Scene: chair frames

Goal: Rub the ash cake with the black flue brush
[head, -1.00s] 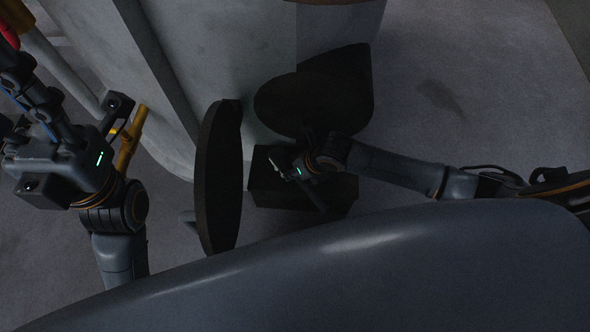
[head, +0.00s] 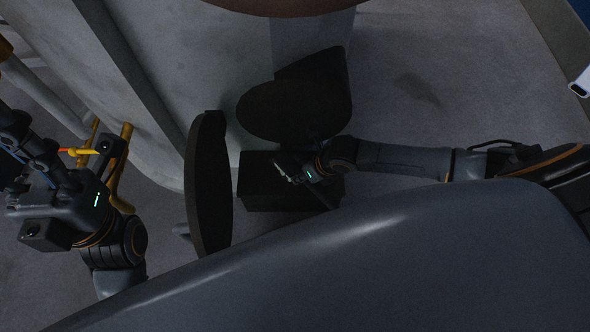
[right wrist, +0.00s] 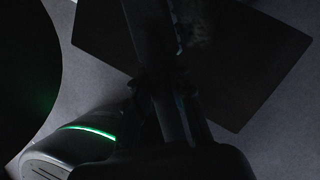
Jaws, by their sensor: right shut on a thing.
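My right gripper (head: 296,172) is over a black open box or tray (head: 265,202) and is shut on a thin dark rod, which I take to be the flue brush (head: 325,198). The rod slants out to the lower right of the gripper. In the right wrist view the dark fingers (right wrist: 170,90) close around the brush shaft (right wrist: 150,30), with the dark box (right wrist: 265,60) behind. A mottled dark patch shows beside the shaft at the top; I cannot tell if it is bristles or the ash cake. My left gripper (head: 35,195) is at the far left; its jaws are unclear.
A dark round door-like disc (head: 208,185) stands edge-on left of the box. Another dark round plate (head: 290,110) is above it, by a large grey cylindrical body (head: 220,60). Yellow bars (head: 120,170) are near my left arm. Grey floor (head: 440,100) is clear at right.

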